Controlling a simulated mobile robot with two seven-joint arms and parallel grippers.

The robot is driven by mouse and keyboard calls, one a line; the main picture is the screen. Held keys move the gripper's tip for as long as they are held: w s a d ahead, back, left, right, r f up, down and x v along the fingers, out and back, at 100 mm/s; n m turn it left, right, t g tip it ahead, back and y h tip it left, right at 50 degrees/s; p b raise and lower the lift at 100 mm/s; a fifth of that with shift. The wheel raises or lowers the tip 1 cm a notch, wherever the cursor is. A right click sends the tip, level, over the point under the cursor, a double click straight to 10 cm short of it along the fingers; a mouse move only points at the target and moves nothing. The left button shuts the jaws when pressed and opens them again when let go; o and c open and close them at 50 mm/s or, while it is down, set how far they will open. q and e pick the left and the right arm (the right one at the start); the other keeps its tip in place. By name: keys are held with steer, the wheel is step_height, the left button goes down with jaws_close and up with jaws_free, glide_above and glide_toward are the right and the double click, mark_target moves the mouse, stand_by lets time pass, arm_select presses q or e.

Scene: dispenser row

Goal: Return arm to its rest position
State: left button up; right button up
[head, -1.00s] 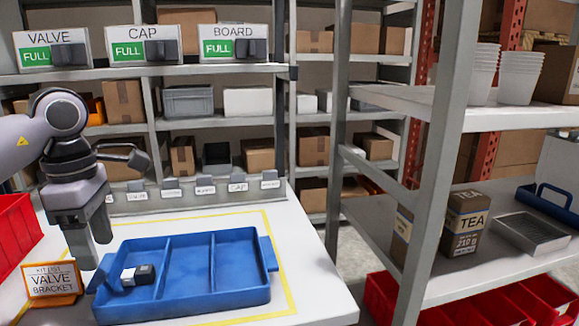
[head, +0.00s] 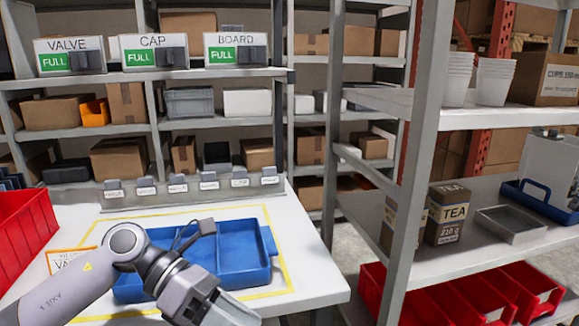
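My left arm comes in from the lower left, and its gripper (head: 225,310) points down to the right at the bottom edge, in front of the blue tray (head: 267,243). The fingers are partly cut off by the frame, so I cannot tell whether they are open or shut. My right gripper is not in view.
A red bin (head: 25,225) is at the left table edge. A grey shelf post (head: 412,190) rises right of the table. The table right of the tray is clear.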

arm_select(q)
steer(key=s+d+r+n+t+h, duration=0.1)
steer(key=d+r+n+h, duration=0.1)
steer(key=d+n+h, duration=0.35)
steer(key=w+a+f+n+t+y+p, duration=0.1)
steer(key=a+f+n+t+y, duration=0.5)
steer(key=n+t, duration=0.7)
steer(key=w+a+f+n+t+y+p, duration=0.2)
steer(key=a+f+n+t, duration=0.45)
steer(key=n, duration=1.35)
steer(key=s+a+f+n+g+y, duration=0.3)
steer(key=s+f+n, duration=0.1)
steer(key=s+f, duration=0.3)
steer(key=s+a+f+n+g+y, duration=0.3)
steer(key=s+f+n+y, duration=0.1)
steer(key=s+f, duration=0.4)
step_height(320, 180, down, 2)
steer(key=shift+a+n+g, duration=0.2)
steer(key=shift+n+g, duration=0.15)
steer(key=shift+n, duration=0.4)
steer(key=shift+w+y, duration=0.1)
steer(key=shift+y, duration=0.15)
steer(key=shift+c, duration=1.4)
